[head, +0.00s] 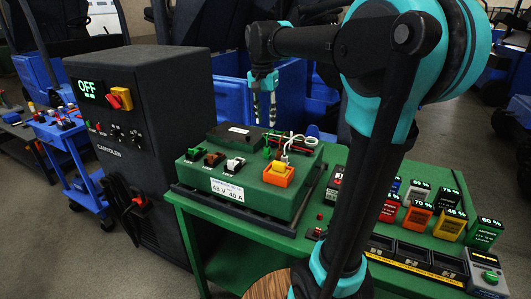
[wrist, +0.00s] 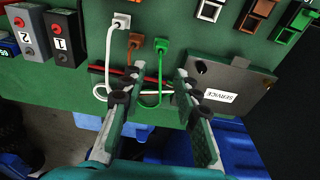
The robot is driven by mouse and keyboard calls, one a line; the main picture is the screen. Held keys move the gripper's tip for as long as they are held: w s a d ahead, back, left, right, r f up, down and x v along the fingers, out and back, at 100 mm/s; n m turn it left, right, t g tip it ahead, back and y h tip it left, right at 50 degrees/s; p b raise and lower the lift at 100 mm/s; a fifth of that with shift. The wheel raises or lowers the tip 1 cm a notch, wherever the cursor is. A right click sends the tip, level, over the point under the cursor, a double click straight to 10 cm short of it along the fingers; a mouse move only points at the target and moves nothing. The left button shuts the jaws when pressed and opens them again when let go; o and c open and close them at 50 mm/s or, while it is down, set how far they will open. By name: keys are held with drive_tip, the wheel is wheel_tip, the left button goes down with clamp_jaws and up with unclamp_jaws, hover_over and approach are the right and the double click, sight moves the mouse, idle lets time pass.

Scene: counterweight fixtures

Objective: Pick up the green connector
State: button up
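The green connector (wrist: 161,46) is a small green plug with a green cable, standing on the green box top beside a brown plug (wrist: 133,45) and a white plug (wrist: 121,20). In the head view it appears as a small green piece (head: 267,152) near the white cable loop. My gripper (wrist: 152,84) is open and empty, its two fingers spread apart. The connector shows beyond the gap between the fingertips, not touched by them. In the head view my gripper (head: 264,112) hangs above the back of the green box (head: 252,196), fingers pointing down.
A dark SERVICE panel (wrist: 228,82) lies close to the right finger. Green, brown and white sockets (head: 212,160) line the box front. An orange-yellow switch (head: 278,171) sits near the plugs. Numbered blocks (wrist: 66,35) and coloured battery packs (head: 417,216) stand on the green table.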

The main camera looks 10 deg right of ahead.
sight(267, 147)
drive_tip(key=f, duration=0.8)
drive_tip(key=w+f, duration=0.1)
drive_tip(key=f, duration=0.3)
drive_tip(key=shift+w+d+f, duration=0.1)
drive_tip(key=shift+d+f, duration=0.2)
drive_tip(key=shift+d, duration=0.05)
drive_tip(key=shift+c, duration=0.5)
drive_tip(key=shift+c, duration=1.4)
